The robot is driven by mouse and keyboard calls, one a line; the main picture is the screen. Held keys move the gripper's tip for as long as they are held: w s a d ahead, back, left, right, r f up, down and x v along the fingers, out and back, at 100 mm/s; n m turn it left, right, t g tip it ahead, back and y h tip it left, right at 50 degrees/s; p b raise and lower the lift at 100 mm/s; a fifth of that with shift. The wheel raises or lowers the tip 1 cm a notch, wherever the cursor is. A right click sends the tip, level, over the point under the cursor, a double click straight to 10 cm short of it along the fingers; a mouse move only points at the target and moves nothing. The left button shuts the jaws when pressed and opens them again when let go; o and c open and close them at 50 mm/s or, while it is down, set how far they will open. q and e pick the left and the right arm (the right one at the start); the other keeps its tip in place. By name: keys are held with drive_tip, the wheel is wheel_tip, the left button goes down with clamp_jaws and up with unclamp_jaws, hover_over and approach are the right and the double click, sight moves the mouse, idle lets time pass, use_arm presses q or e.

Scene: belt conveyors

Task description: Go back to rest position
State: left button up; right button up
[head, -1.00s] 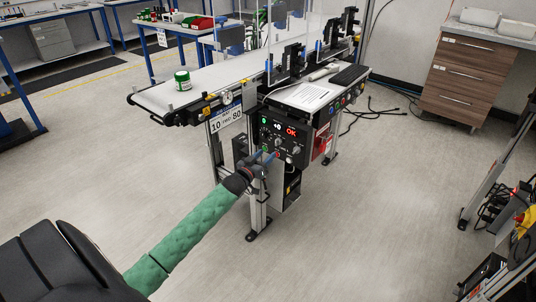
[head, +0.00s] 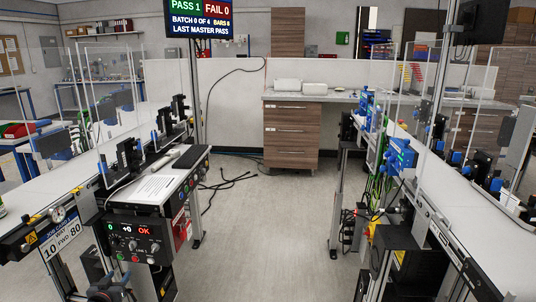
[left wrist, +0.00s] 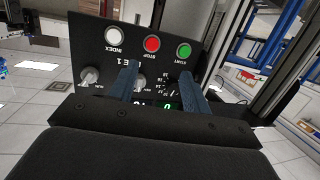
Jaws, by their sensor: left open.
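My left gripper (head: 106,288) is at the lower left of the head view, in front of the black control box (head: 135,238) of the left conveyor. In the left wrist view its two blue-grey fingers (left wrist: 160,78) are spread apart with nothing between them. Beyond them is the control panel with a white INDEX button (left wrist: 114,36), a red STOP button (left wrist: 152,44) and a green START button (left wrist: 184,51). I cannot tell whether the fingers touch the panel. My right gripper is not in view.
Another conveyor line (head: 462,228) stands on the right. Open floor (head: 255,225) lies between them, with black cables (head: 228,182) near a wooden drawer cabinet (head: 291,135). A screen (head: 200,19) hangs above.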

use_arm(q)
drive_tip(key=s+d+f+m+g+h+p, duration=0.1)
drive_tip(key=s+d+g, duration=0.6)
drive_tip(key=s+d, duration=1.3)
drive_tip(key=s+d+f+m+g+h+p, duration=0.2)
drive_tip(key=s+d+g+p, duration=0.2)
drive_tip(key=s+d, duration=1.6)
drive_tip(key=s+g, duration=0.3)
drive_tip(key=s, duration=0.3)
drive_tip(key=shift+s+f+m+p, duration=0.3)
drive_tip(key=shift+s+f+p, duration=0.05)
drive_tip(key=shift+f+p, duration=0.05)
drive_tip(key=shift+d, duration=0.1)
drive_tip(key=shift+c, duration=1.3)
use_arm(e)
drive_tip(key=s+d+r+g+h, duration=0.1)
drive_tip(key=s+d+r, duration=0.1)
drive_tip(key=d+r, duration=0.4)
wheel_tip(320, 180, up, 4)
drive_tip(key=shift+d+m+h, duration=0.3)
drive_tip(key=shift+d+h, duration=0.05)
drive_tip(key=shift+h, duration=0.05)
